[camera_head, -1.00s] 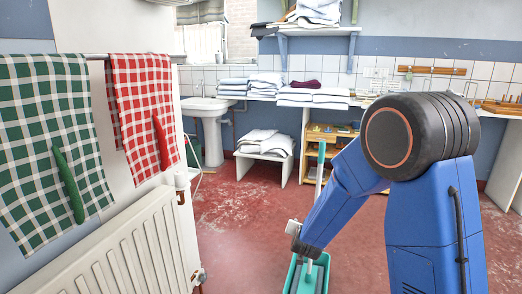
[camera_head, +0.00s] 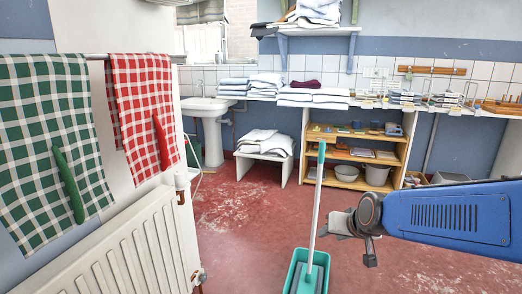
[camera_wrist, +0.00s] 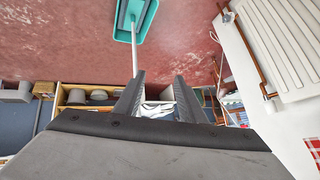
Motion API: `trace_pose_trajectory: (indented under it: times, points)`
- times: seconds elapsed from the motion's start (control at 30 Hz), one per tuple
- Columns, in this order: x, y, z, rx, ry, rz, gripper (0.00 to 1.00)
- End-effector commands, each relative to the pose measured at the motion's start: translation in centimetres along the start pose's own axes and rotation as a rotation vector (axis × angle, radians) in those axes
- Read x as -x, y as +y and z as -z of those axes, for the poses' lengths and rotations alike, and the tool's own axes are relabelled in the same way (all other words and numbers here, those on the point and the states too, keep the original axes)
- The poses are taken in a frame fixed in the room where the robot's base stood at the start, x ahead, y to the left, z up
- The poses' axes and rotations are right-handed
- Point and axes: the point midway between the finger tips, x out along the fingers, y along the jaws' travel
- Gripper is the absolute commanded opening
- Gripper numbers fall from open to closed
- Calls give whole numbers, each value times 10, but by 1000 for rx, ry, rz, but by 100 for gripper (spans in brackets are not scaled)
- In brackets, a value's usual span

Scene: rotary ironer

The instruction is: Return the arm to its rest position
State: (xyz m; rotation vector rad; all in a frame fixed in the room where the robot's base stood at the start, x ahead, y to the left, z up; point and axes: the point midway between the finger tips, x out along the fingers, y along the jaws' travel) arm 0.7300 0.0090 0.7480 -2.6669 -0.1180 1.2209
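My blue arm (camera_head: 450,218) reaches in from the right edge in the head view, its forearm nearly level. My gripper (camera_head: 348,238) is at its left end, above the red floor. In the wrist view my gripper (camera_wrist: 159,88) shows two dark fingers standing well apart, with nothing held between them. The arm's other links are outside the head view.
A teal dustpan (camera_head: 307,272) with a long handle stands on the floor, left of my gripper. A wooden shelf unit (camera_head: 356,158) is behind. A white radiator (camera_head: 110,245) and red and green checked towels are at left. Floor between is clear.

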Motion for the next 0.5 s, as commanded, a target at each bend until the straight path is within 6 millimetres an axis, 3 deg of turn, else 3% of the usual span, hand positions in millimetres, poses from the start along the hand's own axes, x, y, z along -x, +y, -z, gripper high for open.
trace_pose_trajectory:
  times: [0.1,0.5]
  points:
    - [34,11,-22,30,-43,-15,37]
    - [136,53,-112,111,-211,-111,37]
